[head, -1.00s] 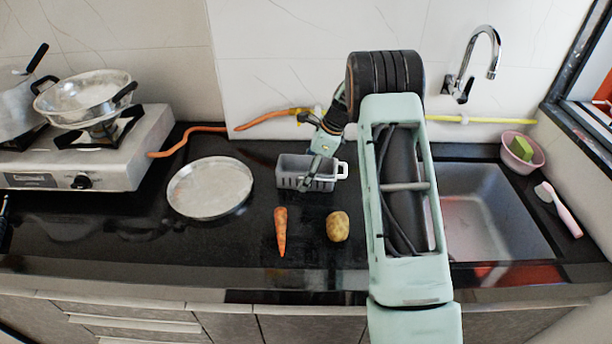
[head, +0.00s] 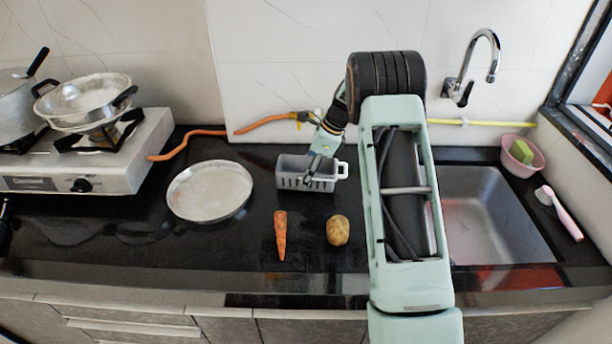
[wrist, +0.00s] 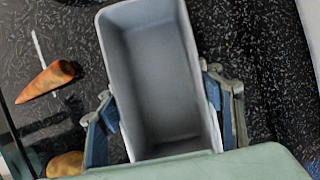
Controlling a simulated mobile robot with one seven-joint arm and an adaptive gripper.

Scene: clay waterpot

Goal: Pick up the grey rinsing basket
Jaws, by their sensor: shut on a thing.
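The grey rinsing basket (head: 290,174) is on the black counter in the head view, with slotted sides and a white handle at its right end. In the wrist view the empty basket (wrist: 155,75) fills the middle, its open top facing the camera. My gripper (head: 313,170) reaches down over the basket and is shut on it. In the wrist view my gripper (wrist: 166,108) has one finger against each long side wall. The basket looks level. I cannot tell whether its base touches the counter.
A carrot (head: 280,236) and a potato (head: 338,230) lie in front of the basket. A round metal plate (head: 209,191) is to its left, near the stove (head: 140,150). The sink (head: 490,225) is right of my arm. An orange hose runs along the wall.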

